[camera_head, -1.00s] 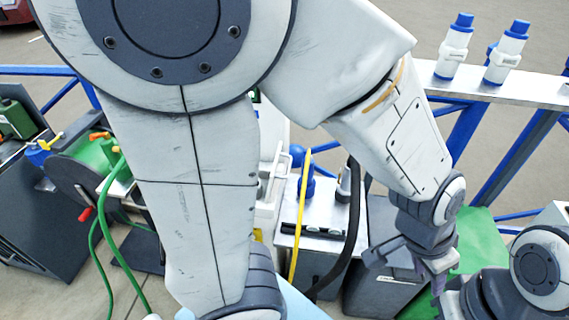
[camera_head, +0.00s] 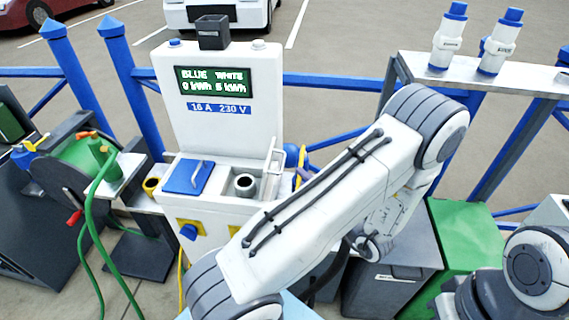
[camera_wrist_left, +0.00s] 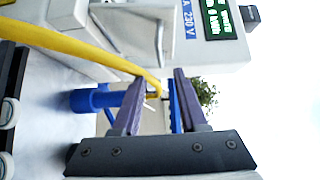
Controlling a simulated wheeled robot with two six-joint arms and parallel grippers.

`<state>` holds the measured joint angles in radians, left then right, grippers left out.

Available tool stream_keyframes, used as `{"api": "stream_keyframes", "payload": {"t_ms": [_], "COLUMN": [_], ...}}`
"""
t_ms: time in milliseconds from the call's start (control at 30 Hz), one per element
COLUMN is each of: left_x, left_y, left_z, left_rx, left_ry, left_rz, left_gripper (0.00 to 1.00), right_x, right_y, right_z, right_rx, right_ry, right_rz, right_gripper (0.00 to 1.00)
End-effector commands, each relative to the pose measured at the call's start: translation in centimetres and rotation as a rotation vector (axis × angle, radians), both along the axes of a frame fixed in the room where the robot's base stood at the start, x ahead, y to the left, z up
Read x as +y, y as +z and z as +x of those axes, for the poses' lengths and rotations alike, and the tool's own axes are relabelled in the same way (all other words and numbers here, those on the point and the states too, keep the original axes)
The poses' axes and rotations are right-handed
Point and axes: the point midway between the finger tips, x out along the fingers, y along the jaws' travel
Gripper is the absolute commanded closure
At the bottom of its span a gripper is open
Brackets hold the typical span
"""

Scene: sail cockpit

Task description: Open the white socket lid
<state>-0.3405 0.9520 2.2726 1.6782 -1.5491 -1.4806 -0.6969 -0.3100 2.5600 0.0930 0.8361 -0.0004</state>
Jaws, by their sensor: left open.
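The white socket lid (camera_head: 273,160) stands raised at the right of an uncovered round socket (camera_head: 245,184) on the white pedestal. Its handle side faces right. In the left wrist view, the white lid with its handle (camera_wrist_left: 150,38) is ahead of the fingers. My left gripper (camera_wrist_left: 160,78) is open, with its purple fingers apart and no lid between them. In the head view, my left arm hides most of that gripper, just right of the lid. I cannot tell whether a finger touches anything. My right gripper is not in view.
A closed blue lid (camera_head: 187,176) is left of the socket. A yellow cable (camera_wrist_left: 95,50) runs close to my left fingers. The pedestal display (camera_head: 215,80) stands behind. A grey bin (camera_head: 395,275) and a green box (camera_head: 455,245) are at the right.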

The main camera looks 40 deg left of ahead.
Motion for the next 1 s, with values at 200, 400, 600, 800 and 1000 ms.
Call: {"api": "stream_keyframes", "payload": {"t_ms": [200,400,600,800,1000], "left_x": [4.1,7.3,8.8,9.0,9.0], "left_y": [0.1,0.0,-0.1,-0.2,-0.2], "left_z": [0.8,1.6,2.1,2.2,2.2], "left_rx": [-0.001,-0.003,-0.004,-0.004,-0.004], "left_ry": [0.006,0.002,-0.002,-0.003,-0.004], "left_rz": [-0.003,-0.004,-0.005,-0.005,-0.005], "left_gripper": [0.58,0.58,0.58,0.58,0.96], "right_x": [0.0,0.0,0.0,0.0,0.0], "right_y": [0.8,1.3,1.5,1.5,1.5], "right_z": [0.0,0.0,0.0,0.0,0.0], "right_rx": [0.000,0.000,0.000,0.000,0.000], "right_ry": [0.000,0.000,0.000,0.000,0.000], "right_rz": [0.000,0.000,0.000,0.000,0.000], "right_gripper": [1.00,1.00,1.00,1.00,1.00]}}
